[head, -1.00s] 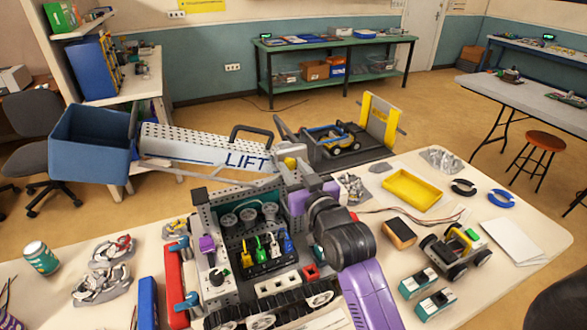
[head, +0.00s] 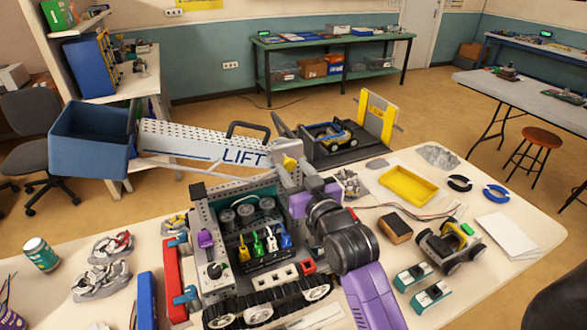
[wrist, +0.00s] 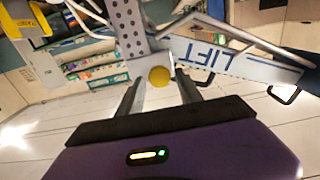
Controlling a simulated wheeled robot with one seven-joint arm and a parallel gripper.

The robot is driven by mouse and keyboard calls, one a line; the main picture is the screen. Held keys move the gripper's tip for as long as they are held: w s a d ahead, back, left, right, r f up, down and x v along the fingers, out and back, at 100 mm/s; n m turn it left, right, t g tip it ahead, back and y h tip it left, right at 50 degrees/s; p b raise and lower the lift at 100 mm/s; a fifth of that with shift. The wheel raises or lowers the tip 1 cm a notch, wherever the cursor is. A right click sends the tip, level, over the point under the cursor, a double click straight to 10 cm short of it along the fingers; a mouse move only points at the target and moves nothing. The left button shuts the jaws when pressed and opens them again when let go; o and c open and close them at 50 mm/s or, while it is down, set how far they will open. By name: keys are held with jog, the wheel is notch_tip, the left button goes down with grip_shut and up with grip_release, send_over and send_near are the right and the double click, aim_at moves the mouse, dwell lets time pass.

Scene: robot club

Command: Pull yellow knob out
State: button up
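The yellow knob (head: 290,162) is at the right end of the white perforated LIFT arm (head: 205,148) on the toy machine. In the wrist view the knob (wrist: 159,77) shows as a round yellow disc at the grey bracket. My gripper (wrist: 158,85), with a purple body, points at it. The two dark fingers stand apart, one on each side of the knob, with visible gaps, so it is open. In the head view my gripper (head: 296,180) is close to the knob, and its fingers are hard to make out.
The blue bucket (head: 88,140) hangs at the arm's left end. Coloured levers (head: 262,244) sit in the machine below my gripper.

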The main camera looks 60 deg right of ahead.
jog(key=shift+o, duration=0.4)
jog(key=shift+s+a, duration=0.15)
jog(key=shift+s, duration=0.05)
jog(key=b+v, duration=0.2)
jog(key=v, duration=0.5)
jog(key=shift+s+a, duration=0.1)
